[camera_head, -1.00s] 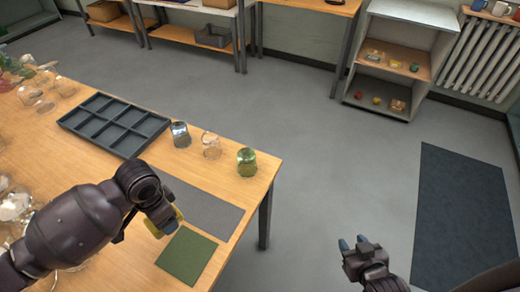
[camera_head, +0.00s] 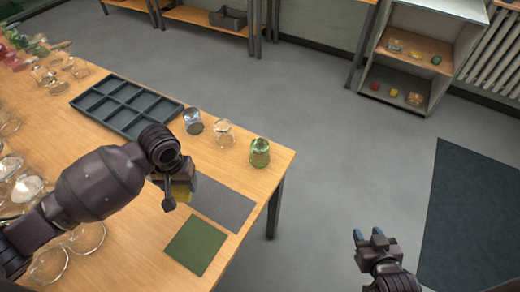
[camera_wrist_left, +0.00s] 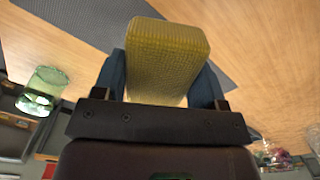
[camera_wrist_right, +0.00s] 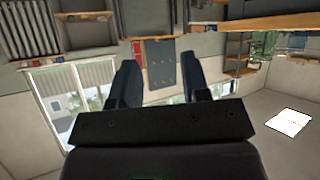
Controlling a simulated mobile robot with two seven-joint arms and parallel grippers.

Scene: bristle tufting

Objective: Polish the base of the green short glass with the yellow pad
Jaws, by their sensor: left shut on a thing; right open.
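The green short glass (camera_head: 260,152) stands upside down or upright, I cannot tell which, near the table's right corner. It also shows at the left of the left wrist view (camera_wrist_left: 44,90). My left gripper (camera_head: 178,185) is shut on the yellow pad (camera_wrist_left: 166,60), holding it above the table by the grey mat; the arm partly hides the pad in the head view (camera_head: 182,192). The glass stands apart from the pad, to its upper right. My right gripper (camera_head: 368,240) is open and empty, out over the floor; its fingers are apart in the right wrist view (camera_wrist_right: 162,85).
The grey mat (camera_head: 222,204) and green mat (camera_head: 196,244) lie on the table (camera_head: 236,178). Two clear glasses (camera_head: 193,122) (camera_head: 223,133) stand left of the green one. A dark divided tray (camera_head: 126,106) lies behind. Many glasses crowd the left side. The shelf (camera_head: 425,55) is far off.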

